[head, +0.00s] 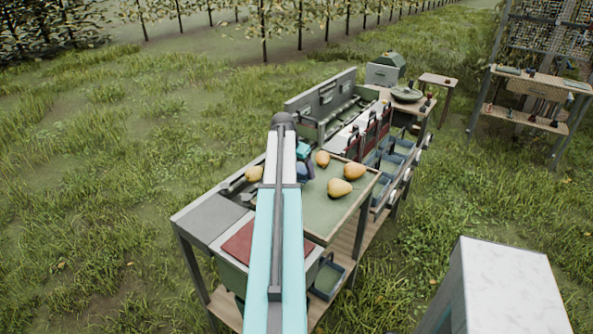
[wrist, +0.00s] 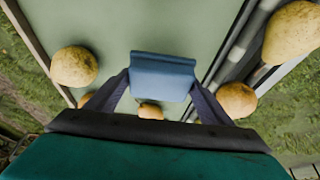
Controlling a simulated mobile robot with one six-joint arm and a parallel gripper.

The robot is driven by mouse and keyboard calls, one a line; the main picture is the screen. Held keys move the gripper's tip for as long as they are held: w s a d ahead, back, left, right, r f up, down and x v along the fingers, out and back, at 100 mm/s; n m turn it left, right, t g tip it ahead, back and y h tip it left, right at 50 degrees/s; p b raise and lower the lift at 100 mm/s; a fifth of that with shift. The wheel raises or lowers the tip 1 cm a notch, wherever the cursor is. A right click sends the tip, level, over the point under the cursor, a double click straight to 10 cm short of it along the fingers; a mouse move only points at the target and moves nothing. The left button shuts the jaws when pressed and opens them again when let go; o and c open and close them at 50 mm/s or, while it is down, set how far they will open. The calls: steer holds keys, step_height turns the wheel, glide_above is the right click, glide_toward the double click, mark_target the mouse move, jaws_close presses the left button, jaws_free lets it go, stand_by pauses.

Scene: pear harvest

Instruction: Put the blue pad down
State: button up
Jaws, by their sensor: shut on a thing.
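The blue pad (wrist: 162,72) is between the two dark fingers of my gripper (wrist: 161,92) in the wrist view. My gripper is shut on it, over the green tray surface (wrist: 120,25). I cannot tell whether the pad touches that surface. In the head view my arm hides most of the gripper and pad; the green tray (head: 318,216) lies just right of the arm.
Pears lie on the tray, one at the front (head: 340,187) and others behind (head: 354,171) (head: 322,158). Another pear (head: 254,173) lies left of my arm. A red mat (head: 240,246) is on the near bench end. Bare green surface lies between the front pear and my arm.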

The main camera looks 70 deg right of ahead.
steer(key=shift+w+d+f+p, duration=0.1)
steer(key=shift+w+d+p, duration=0.15)
steer(key=shift+w+d, duration=0.45)
steer(key=shift+w+d+f+p, duration=0.1)
steer(key=shift+w+d+p, duration=0.15)
steer(key=shift+w+d, duration=0.35)
steer(key=shift+s+d, duration=0.1)
steer(key=shift+s, duration=0.05)
steer(key=shift+f+p, duration=0.85)
steer(key=shift+f, duration=0.85)
steer(key=shift+f, duration=0.15)
steer(key=o, duration=1)
steer(key=shift+r, duration=0.3)
steer(key=shift+b+v, duration=1.55)
steer(key=shift+v, duration=4.3)
steer(key=shift+s+f, duration=0.1)
